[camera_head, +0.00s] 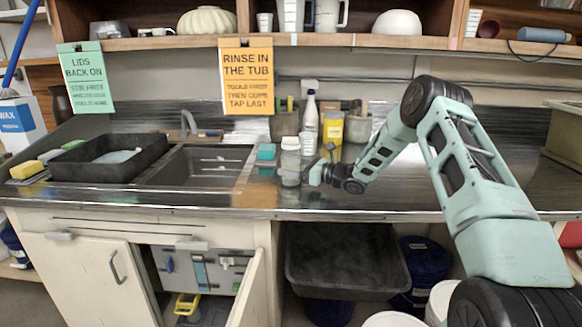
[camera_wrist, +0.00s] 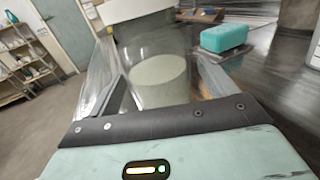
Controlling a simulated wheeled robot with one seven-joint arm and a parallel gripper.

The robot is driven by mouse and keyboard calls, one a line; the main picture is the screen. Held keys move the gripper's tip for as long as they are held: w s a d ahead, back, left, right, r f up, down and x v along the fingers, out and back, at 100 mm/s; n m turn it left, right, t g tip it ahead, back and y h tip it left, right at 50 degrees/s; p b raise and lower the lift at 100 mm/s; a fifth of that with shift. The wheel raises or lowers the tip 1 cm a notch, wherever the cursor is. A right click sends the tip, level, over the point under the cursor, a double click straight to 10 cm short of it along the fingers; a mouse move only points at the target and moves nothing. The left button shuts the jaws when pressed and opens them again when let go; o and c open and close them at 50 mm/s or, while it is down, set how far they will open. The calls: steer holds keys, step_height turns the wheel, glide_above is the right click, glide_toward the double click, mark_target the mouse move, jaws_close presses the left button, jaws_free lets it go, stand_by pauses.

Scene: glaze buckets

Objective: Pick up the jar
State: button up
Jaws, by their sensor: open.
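The jar (camera_wrist: 158,70) is clear glass with a pale content and a white lid (camera_wrist: 135,10). It stands upright on the steel counter near the sink's right side. In the head view the jar (camera_head: 290,165) is small and partly hidden by my gripper (camera_head: 303,175). In the wrist view my gripper (camera_wrist: 160,85) is open, with one finger on each side of the jar. I cannot tell whether either finger touches the glass.
A teal sponge (camera_wrist: 225,36) lies right beside the jar in the wrist view. The sink (camera_head: 205,168) and a black tray (camera_head: 100,158) are to the left. A white bottle (camera_head: 310,115) and a yellow container (camera_head: 333,128) stand behind. The counter's right part is clear.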

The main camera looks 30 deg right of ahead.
mark_target(293, 143)
steer(key=shift+a, duration=0.1)
steer(key=shift+c, duration=0.3)
steer(key=shift+w, duration=0.1)
steer(key=c, duration=1.3)
steer(key=shift+r+b, duration=1.05)
steer(key=shift+r, duration=4)
